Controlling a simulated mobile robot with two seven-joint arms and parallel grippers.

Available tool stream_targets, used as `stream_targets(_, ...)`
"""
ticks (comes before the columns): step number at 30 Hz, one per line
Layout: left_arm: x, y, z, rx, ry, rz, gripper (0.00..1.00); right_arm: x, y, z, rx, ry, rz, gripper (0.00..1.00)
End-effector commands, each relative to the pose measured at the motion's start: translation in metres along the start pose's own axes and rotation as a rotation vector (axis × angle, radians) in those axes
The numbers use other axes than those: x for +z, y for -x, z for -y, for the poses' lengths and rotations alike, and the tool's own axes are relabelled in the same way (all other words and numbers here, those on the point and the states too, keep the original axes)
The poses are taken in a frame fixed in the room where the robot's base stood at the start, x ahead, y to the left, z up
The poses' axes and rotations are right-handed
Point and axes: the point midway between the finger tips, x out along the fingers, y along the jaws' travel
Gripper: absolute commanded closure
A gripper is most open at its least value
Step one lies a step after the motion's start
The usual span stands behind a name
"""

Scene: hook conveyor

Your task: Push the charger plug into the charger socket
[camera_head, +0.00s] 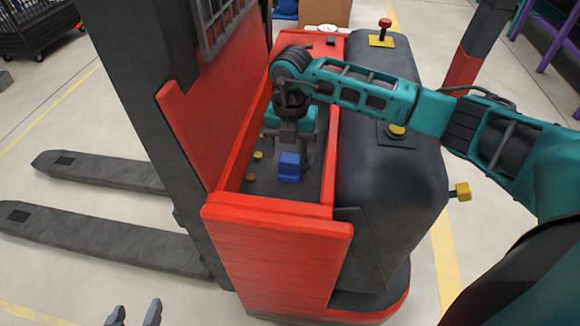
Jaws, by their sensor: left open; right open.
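A blue block (289,168), which looks like the charger plug, is in the recessed dark bay on top of the red forklift (278,245). My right gripper (290,150) is above and behind it, pointing down into the bay, with its fingers open. From this view I cannot tell whether the fingers touch the block. I cannot make out the charger socket or whether the block sits in it. My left gripper (133,314) shows only as two grey fingertips at the bottom edge, apart and empty, away from the forklift.
The red rim of the bay surrounds the gripper. Small yellow knobs (258,155) sit on the bay floor. A red emergency button (385,25) and a yellow knob (396,131) stand on the black cover. Dark forks (100,171) extend left over open floor.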

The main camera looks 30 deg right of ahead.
Motion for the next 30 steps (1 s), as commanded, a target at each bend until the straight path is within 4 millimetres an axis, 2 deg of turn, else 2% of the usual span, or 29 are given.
stream_targets(6,0.008,-0.003,-0.001,0.003,0.003,0.01,0.38,-0.002,-0.035,-0.002,-0.002,0.001,-0.003,0.19)
stream_targets(9,0.008,-0.003,-0.002,0.004,0.003,0.009,0.38,-0.001,-0.045,-0.002,-0.002,0.0,-0.001,0.19)
stream_targets(20,0.007,-0.002,-0.002,0.006,0.001,0.008,0.38,0.0,-0.046,-0.002,0.0,0.001,0.0,0.2)
stream_targets(30,0.008,-0.002,-0.002,0.007,-0.002,0.009,0.38,0.0,-0.046,-0.002,0.0,0.001,0.0,0.53)
